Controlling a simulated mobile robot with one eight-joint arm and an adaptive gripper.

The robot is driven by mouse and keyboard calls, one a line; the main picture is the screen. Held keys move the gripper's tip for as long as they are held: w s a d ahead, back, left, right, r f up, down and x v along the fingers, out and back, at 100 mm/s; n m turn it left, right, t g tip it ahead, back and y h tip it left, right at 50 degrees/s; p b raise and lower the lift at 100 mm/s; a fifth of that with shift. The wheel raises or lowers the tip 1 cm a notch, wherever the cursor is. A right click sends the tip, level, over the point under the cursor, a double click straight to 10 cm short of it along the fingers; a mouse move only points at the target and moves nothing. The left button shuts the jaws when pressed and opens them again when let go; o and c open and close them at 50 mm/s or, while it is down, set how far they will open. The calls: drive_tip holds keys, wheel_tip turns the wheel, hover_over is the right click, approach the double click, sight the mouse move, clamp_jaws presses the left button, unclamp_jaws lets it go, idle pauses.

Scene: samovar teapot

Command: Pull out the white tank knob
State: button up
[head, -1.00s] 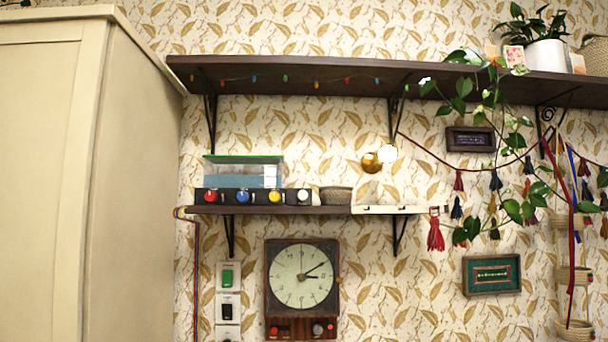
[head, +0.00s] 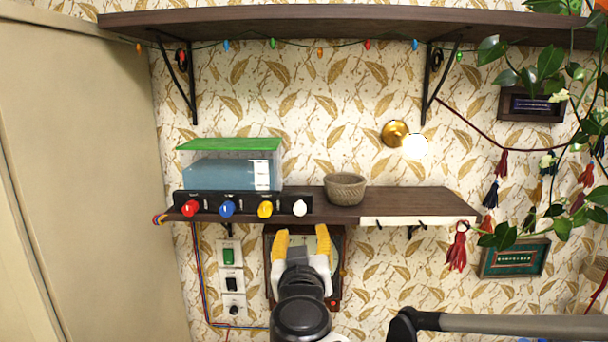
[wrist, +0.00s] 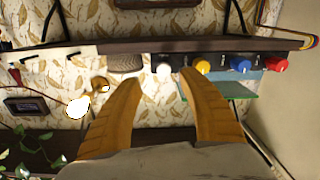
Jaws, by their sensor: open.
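The white tank knob (head: 299,208) is the rightmost of several knobs on the black panel (head: 240,204) at the front of the shelf. Red (head: 190,208), blue (head: 227,208) and yellow (head: 265,209) knobs sit to its left. The tank (head: 228,168) with a green lid stands behind the panel. My gripper (head: 302,236) is open and empty, with yellow fingers, in front of and below the panel in the head view. In the wrist view, which appears upside down, the white knob (wrist: 164,70) lies between the open fingers (wrist: 158,82), apart from both.
A woven bowl (head: 345,188) stands on the shelf (head: 420,202) right of the panel. A clock hangs below, behind my gripper. Switches (head: 230,256) are on the wall to the left. A lit lamp (head: 414,146) is above, a tall cabinet (head: 80,160) at the left.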

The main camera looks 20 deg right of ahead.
sight(300, 210)
drive_tip(key=x, duration=0.3)
drive_tip(key=r+p+x, duration=0.1)
drive_tip(key=x, duration=0.7)
drive_tip(key=shift+w+a+r, duration=0.1)
drive_tip(key=shift+a+r, duration=0.1)
drive_tip(key=shift+a, duration=0.2)
